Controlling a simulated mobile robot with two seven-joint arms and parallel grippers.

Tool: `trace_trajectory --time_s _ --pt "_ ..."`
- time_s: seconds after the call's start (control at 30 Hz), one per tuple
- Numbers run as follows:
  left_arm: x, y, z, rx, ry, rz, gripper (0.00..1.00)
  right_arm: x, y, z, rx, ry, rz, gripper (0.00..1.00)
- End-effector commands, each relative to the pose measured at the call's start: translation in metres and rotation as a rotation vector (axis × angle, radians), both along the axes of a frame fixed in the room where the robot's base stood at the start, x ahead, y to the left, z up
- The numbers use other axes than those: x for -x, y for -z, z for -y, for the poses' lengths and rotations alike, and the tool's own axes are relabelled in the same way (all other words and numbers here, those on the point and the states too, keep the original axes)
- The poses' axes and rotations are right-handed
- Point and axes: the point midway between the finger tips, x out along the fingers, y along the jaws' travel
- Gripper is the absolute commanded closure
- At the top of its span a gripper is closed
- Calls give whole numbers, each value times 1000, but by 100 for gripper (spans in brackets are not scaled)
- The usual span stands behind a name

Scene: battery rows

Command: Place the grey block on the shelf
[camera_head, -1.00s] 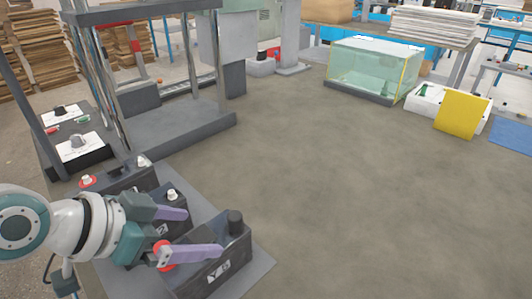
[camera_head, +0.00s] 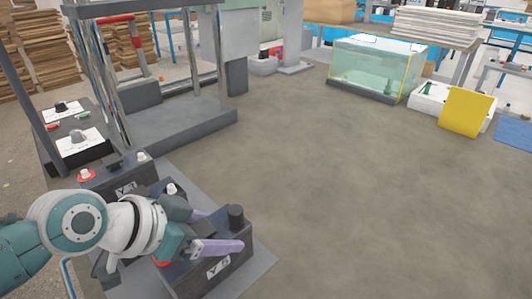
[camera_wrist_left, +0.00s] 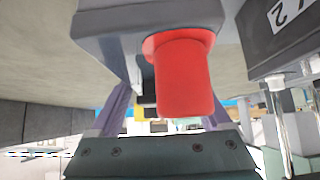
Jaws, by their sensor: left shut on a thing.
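A dark grey block (camera_head: 222,255) with a black knob and a white label is at the front of the grey mat in the head view. My left gripper (camera_head: 220,231) is shut on it, its purple fingers along the two sides of the block's upper part. In the left wrist view the grey block (camera_wrist_left: 105,22) and its red terminal (camera_wrist_left: 182,80) fill the top, in front of my left gripper (camera_wrist_left: 165,115). I cannot tell whether the block touches the mat. The grey shelf rack (camera_head: 185,128) stands behind, at upper left. My right gripper is not in view.
Similar dark blocks (camera_head: 125,184) stand just behind the held one, partly hidden by my arm. A control box with knobs (camera_head: 78,142) is at the left. The floor to the right is clear up to a glass tank (camera_head: 375,68) and a yellow sheet (camera_head: 466,113).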

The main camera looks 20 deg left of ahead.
Motion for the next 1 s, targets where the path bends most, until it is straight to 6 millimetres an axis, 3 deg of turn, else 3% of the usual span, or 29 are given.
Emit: trace_trajectory --time_s 0.07,0.6,1.0 --pt "0 0 0 0 0 0 42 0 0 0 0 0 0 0" --pt "0 0 0 0 0 -1 100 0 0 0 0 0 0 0" --pt "-3 -4 0 1 -1 9 100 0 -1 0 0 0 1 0"
